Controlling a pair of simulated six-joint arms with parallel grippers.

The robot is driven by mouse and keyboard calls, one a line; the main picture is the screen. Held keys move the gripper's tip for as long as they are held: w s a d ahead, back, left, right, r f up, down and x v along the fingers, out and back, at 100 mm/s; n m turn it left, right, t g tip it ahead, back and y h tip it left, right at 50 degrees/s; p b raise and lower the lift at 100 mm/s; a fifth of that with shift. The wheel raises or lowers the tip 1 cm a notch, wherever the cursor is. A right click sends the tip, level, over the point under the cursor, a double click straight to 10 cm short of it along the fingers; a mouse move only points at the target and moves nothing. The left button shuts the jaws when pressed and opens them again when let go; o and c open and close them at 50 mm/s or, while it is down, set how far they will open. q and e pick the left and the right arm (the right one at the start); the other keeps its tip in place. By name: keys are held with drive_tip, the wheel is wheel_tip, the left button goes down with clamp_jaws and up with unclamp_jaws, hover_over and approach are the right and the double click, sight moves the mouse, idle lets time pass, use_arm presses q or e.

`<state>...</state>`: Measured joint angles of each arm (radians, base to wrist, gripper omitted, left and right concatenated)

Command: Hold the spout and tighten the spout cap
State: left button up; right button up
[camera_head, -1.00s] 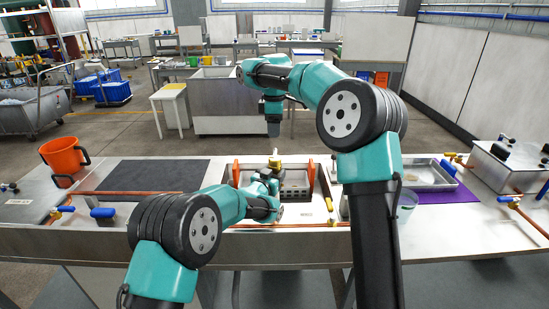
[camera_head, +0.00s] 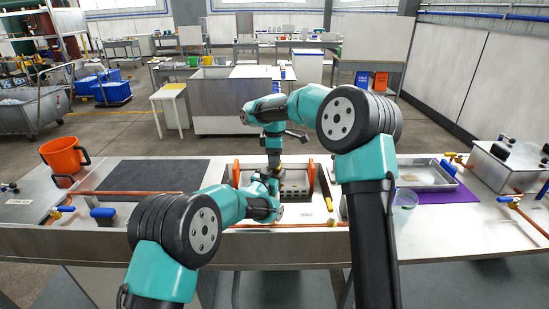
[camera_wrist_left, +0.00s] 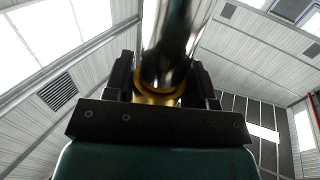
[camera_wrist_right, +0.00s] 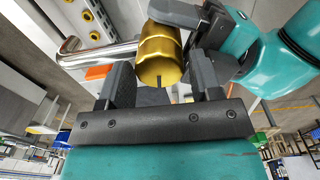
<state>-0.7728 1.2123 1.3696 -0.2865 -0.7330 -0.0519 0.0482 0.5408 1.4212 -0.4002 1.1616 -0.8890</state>
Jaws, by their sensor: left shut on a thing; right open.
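The spout is a shiny metal tube (camera_wrist_left: 172,45) that rises between the fingers of my left gripper (camera_wrist_left: 160,85) in the left wrist view. My left gripper (camera_head: 267,184) is shut on it. The spout cap is a brass cylinder (camera_wrist_right: 158,55) in the right wrist view, with the metal tube (camera_wrist_right: 100,55) beside it. My right gripper (camera_wrist_right: 164,85) is open, with its fingers on either side of the cap's near end and apart from each other. In the head view my right gripper (camera_head: 273,158) is just above the left one, and the cap is mostly hidden there.
A tray-like station with orange-red uprights (camera_head: 311,174) surrounds the grippers. An orange jug (camera_head: 62,156) stands at the left, and a metal tray (camera_head: 424,174) lies on a purple mat at the right. The dark mat (camera_head: 150,174) at left is bare.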

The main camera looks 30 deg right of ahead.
drive_tip(key=shift+f, duration=0.1)
drive_tip(key=shift+c, duration=0.4)
drive_tip(key=c, duration=0.6)
drive_tip(key=shift+o, duration=0.2)
